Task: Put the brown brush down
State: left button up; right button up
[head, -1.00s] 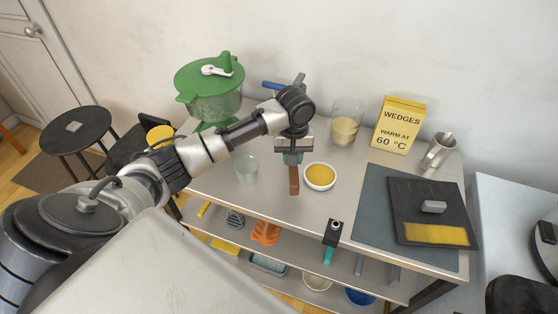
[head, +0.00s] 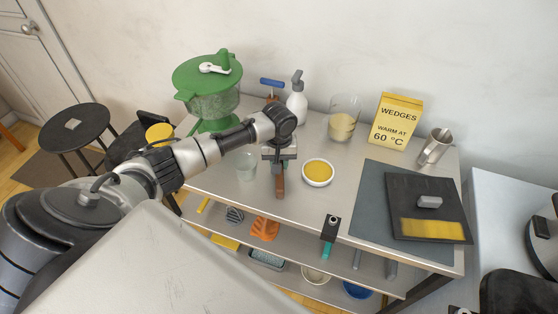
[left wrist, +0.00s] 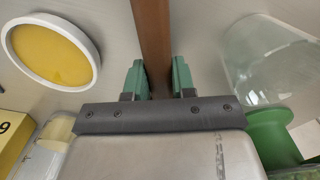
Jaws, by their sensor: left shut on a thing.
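The brown brush (head: 280,185) is in my left gripper (head: 279,168). Its brown handle hangs down over the front part of the metal tabletop (head: 325,215). In the left wrist view the brown handle (left wrist: 152,35) runs between the two green fingers (left wrist: 158,78), which are shut on it. I cannot tell whether the brush touches the tabletop. The rest of the brush is hidden by the gripper. My right gripper is not in view.
A glass (head: 246,166) stands just left of the brush, and a white bowl of yellow stuff (head: 318,172) just right. Behind are a green pot (head: 208,88), a white bottle (head: 297,102), a glass jar (head: 343,122) and a yellow box (head: 397,120). A dark board (head: 425,205) lies right.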

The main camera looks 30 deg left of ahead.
pick_arm(q)
jog(key=o, duration=0.8)
jog(key=shift+o, duration=0.2)
notch_tip(320, 180, up, 12)
jog(key=shift+r+b, duration=0.15)
jog(key=shift+b, duration=0.25)
